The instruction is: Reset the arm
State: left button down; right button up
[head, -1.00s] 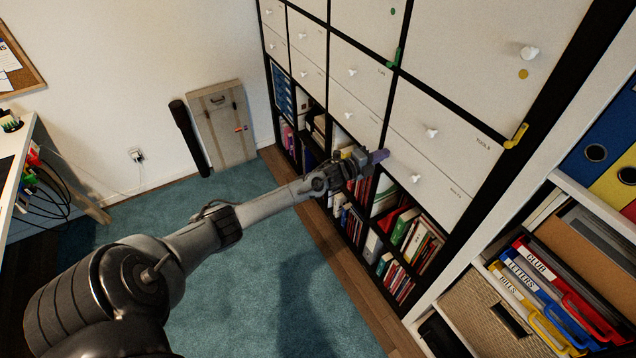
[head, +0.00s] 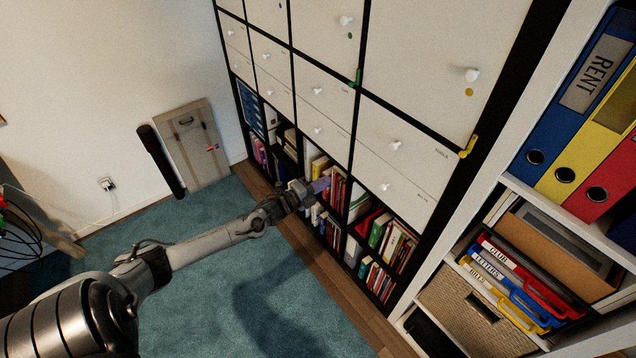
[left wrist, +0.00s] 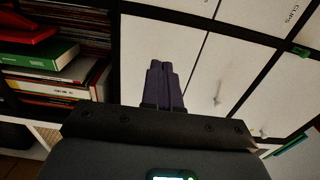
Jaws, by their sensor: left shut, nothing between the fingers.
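My left arm comes in from the lower left in the head view and reaches toward the shelf unit. My left gripper (head: 322,186) is in front of the open book compartments, just below the white drawers. In the left wrist view, the dark purple fingers of the left gripper (left wrist: 161,82) are together, with nothing between them. They point toward the white drawer fronts (left wrist: 166,42). I cannot tell from the pictures whether the fingertips touch the shelf. My right gripper is in neither view.
The black-framed shelf (head: 357,84) has white drawers with knobs above and books (head: 393,240) below. To the right, a white shelf holds binders (head: 575,120) and a woven basket (head: 465,310). A panel (head: 195,145) leans on the wall. The teal carpet (head: 215,290) is mostly clear.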

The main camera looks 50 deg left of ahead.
pick_arm(q)
jog(key=s+d+f+n+g, duration=0.1)
jog(key=s+d+f, duration=0.4)
jog(key=s+f, duration=0.15)
jog(key=s+d+f+n+g, duration=0.1)
jog(key=s+d+n+g, duration=0.2)
jog(key=d, duration=0.7)
jog(key=s+d+f+n, duration=0.1)
jog(key=s+d+n, duration=0.25)
jog(key=d, duration=0.55)
jog(key=s+d+r+n+g, duration=0.4)
jog(key=s+g, duration=0.1)
jog(key=s, duration=0.3)
jog(key=s+d+r+n+g, duration=0.4)
jog(key=s+g, duration=0.1)
jog(key=s, duration=0.3)
notch_tip(320, 180, up, 38)
jog(key=p, duration=3.8)
jog(key=shift+p, duration=0.4)
